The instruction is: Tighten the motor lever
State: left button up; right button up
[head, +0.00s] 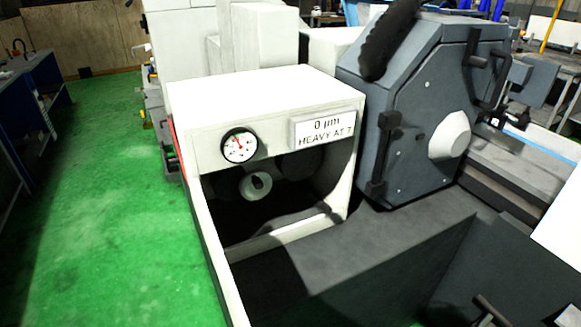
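I cannot tell for certain which part is the motor lever. The white cabinet (262,82) of the grinder has an open front. Inside it a pale round hub (255,186) with a dark centre shows, and the rest of the recess is in deep shadow. A dark bar-like handle (380,160) stands upright on the left edge of the grey wheel housing (415,125). A short dark rod (491,311) sticks up at the bottom right, and its lower part is cut off by the picture edge. Neither of my grippers shows in the head view.
A dial gauge (239,146) and a sign (323,129) reading "0 µm" and "HEAVY AT" sit on the cabinet front. A black ribbed hose (388,42) rises over the housing. The green floor (105,200) at left is clear beside a blue bench (35,95).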

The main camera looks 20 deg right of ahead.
aim_at(326, 208)
jog(key=l+z, duration=0.1)
jog(key=l, duration=0.25)
jog(key=i+l+z, duration=0.1)
jog(key=l, duration=0.25)
jog(key=i+l+z, duration=0.1)
jog(key=l, duration=0.3)
jog(key=i+z, duration=0.1)
jog(key=i+l, duration=0.05)
